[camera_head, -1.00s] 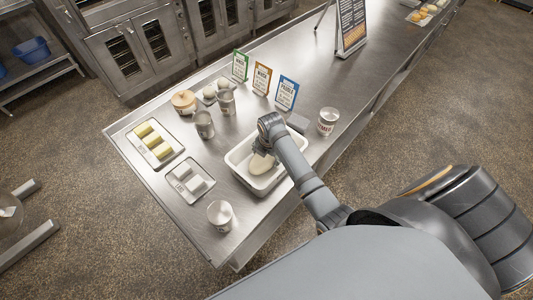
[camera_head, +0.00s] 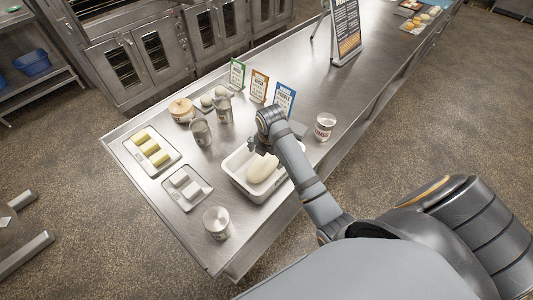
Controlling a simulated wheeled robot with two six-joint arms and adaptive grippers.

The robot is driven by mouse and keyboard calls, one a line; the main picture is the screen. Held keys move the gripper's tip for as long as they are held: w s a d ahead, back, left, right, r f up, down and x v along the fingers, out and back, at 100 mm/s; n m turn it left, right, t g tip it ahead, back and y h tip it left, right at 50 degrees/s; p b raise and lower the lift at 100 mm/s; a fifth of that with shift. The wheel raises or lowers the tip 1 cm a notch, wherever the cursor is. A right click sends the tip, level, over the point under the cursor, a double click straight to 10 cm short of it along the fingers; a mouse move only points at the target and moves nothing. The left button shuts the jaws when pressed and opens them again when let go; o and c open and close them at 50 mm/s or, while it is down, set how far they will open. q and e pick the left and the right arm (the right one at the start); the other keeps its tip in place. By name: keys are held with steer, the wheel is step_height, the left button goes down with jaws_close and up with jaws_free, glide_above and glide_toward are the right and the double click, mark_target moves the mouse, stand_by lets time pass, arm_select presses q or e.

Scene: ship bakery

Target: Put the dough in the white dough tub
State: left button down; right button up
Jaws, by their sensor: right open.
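The pale, oval dough (camera_head: 262,169) lies inside the white dough tub (camera_head: 243,190), on the steel counter. My right gripper (camera_head: 254,146) is just above the far rim of the tub, beyond the dough. It is open and looks empty; its fingers are small and partly hidden by my own wrist. My right arm reaches over the right side of the tub and hides part of that rim. My left gripper is not in view.
A tray with yellow blocks (camera_head: 149,149), a tray with white blocks (camera_head: 186,185) and a metal can (camera_head: 217,222) stand left of the tub. Metal cups (camera_head: 201,132), card signs (camera_head: 284,99) and a labelled cup (camera_head: 324,126) stand behind and right.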

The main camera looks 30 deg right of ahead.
mark_target(267, 167)
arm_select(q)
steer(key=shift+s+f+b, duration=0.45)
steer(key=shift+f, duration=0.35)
arm_select(e)
steer(key=r, duration=0.4)
steer(key=s+r, duration=0.1)
steer(key=shift+r, duration=0.4)
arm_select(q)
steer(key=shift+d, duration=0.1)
